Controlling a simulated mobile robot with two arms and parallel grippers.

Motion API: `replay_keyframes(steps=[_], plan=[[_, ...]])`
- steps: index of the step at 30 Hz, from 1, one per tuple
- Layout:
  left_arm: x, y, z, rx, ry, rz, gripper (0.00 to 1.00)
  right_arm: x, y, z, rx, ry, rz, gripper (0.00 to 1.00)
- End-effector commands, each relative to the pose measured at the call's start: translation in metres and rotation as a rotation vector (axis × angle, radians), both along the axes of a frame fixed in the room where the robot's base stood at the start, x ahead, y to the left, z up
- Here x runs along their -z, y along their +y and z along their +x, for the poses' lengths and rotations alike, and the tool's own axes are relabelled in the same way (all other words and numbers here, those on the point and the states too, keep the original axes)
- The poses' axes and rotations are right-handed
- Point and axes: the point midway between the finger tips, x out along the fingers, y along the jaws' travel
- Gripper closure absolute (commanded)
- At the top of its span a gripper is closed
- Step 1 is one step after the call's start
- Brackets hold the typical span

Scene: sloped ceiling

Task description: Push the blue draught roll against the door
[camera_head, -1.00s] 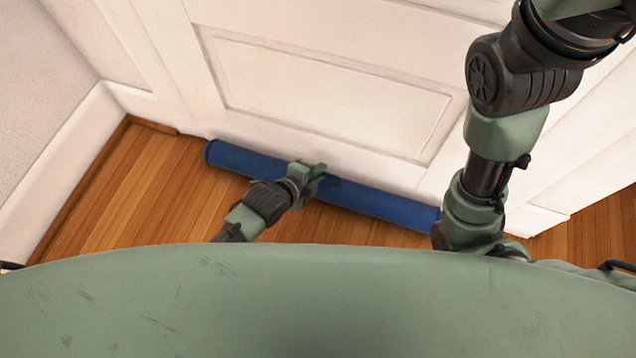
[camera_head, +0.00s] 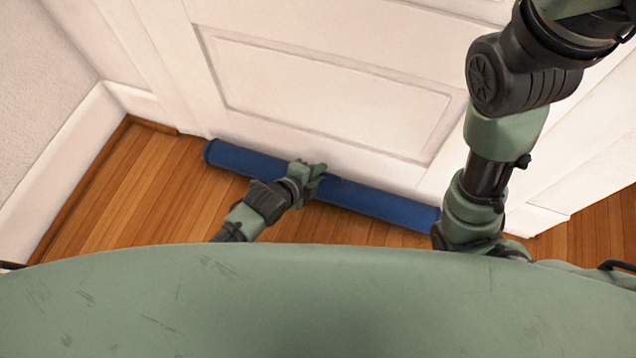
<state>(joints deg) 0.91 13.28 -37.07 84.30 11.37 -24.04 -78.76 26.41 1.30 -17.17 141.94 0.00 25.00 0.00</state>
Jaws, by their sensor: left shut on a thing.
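The blue draught roll (camera_head: 375,203) lies on the wooden floor along the foot of the white door (camera_head: 335,100). It runs close along the door's bottom edge; I see no clear gap, but cannot tell whether it touches along its whole length. My left gripper (camera_head: 316,172) is at the middle of the roll, shut on it. The gripper hides a short stretch of the roll. My right arm (camera_head: 490,170) comes down on the right in front of the door frame and covers the roll's right end. Its gripper does not show.
A white skirting board (camera_head: 70,165) and wall stand at the left, meeting the door frame in a corner. Bare wooden floor (camera_head: 130,200) is free left of the roll. My own green body fills the bottom of the view.

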Motion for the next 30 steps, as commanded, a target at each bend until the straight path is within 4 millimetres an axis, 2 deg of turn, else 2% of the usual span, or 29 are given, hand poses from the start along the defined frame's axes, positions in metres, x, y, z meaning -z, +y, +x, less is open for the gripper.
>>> replay_keyframes(steps=[1,30], plan=[[0.004,0.003,0.0,-0.002,0.008,0.01,1.0,0.0,0.0,0.0,0.0,0.0,0.0,0.63],[0.004,0.003,0.014,-0.005,0.004,0.012,1.0,0.001,0.0,0.001,-0.001,0.004,0.001,0.63]])
